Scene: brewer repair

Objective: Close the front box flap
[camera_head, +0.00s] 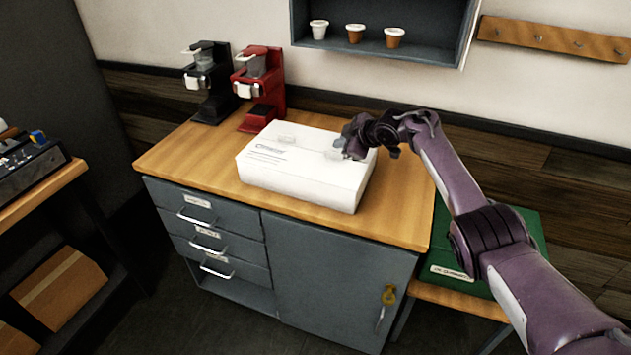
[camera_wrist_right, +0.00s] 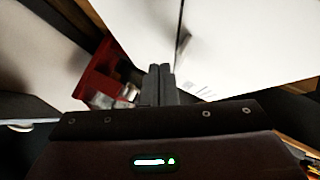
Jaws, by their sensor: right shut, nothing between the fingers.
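The white box (camera_head: 305,180) sits on the wooden top of a grey cabinet. Its top looks nearly flat, with printed lettering at the left and small clear tabs. In the right wrist view the box's white panels (camera_wrist_right: 235,40) fill the upper part, with a thin dark seam between them. I cannot tell whether the front flap lies fully flat. My right gripper (camera_head: 342,148) is shut and empty at the right part of the box top; its fingers (camera_wrist_right: 160,78) point at the panels. I cannot tell whether they touch. My left gripper is not in view.
A black brewer (camera_head: 211,85) and a red brewer (camera_head: 262,92) stand behind the box. The wooden countertop (camera_head: 395,215) is clear at the front and right. A wall shelf (camera_head: 400,48) holds three cups. A green case (camera_head: 520,230) is at the right.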

